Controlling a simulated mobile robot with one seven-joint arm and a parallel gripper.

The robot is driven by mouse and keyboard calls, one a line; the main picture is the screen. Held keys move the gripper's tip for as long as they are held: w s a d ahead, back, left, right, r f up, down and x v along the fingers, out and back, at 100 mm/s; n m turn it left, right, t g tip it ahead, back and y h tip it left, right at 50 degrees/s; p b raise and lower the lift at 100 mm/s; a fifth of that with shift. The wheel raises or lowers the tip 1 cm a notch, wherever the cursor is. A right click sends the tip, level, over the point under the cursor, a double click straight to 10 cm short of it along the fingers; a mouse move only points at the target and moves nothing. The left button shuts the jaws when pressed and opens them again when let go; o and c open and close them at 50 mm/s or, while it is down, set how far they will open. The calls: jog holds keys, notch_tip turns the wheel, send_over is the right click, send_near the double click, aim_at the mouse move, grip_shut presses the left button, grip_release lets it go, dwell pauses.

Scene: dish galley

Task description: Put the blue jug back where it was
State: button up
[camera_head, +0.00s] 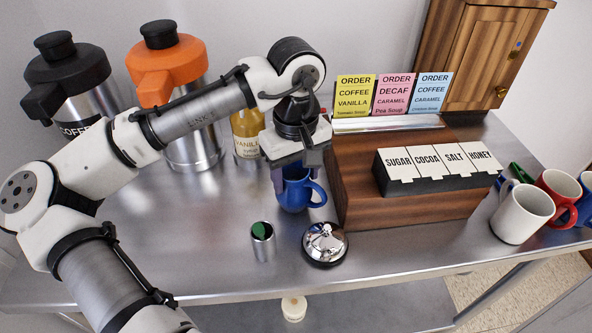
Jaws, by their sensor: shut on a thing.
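The blue jug (296,193) is a small blue vessel with a handle on its right side. It is at the middle of the steel counter, just left of the wooden stand. My gripper (293,170) comes down on it from above and is shut on its upper part. The gripper hides the jug's rim. The jug looks upright; I cannot tell whether its base touches the counter.
A metal cup with green inside (263,242) and a bell (325,244) stand in front. The wooden stand (410,208) is close right, with mugs (522,214) beyond. An orange-topped flask (165,62), a black-topped flask (68,70) and a vanilla bottle (246,135) stand behind.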

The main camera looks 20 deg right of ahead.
jog(key=o, duration=1.6)
notch_tip(320, 180, up, 12)
jog(key=b, duration=0.1)
